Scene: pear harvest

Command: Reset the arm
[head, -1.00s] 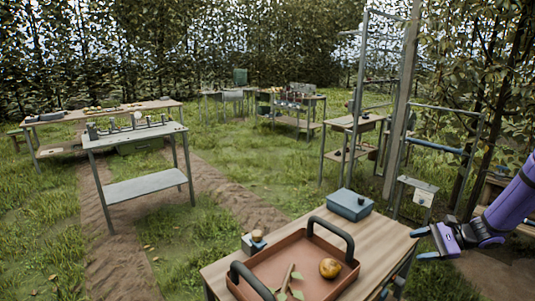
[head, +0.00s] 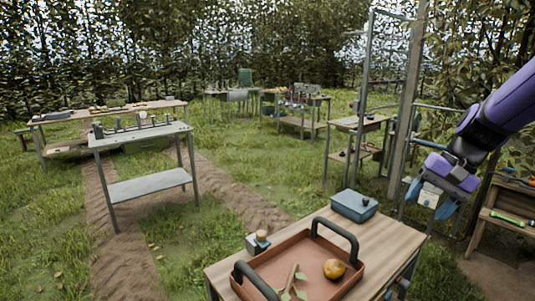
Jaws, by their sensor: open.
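My gripper (head: 428,201) is at the right of the head view, on the end of my purple arm. Its blue fingers are apart and point downward, with nothing seen between them. It is raised to the right of the near wooden table (head: 392,237), apart from the things on it. A terracotta tray (head: 262,264) with dark handles stands on that table. A yellow-orange pear (head: 334,268) and a leafy twig (head: 291,281) lie in the tray.
A blue box (head: 355,206) and a small grey block (head: 258,244) with a round top share the near table. A grey metal table (head: 150,187) stands at left. A tall metal frame and post (head: 408,110) rise behind my gripper. A wooden shelf (head: 490,213) is at far right.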

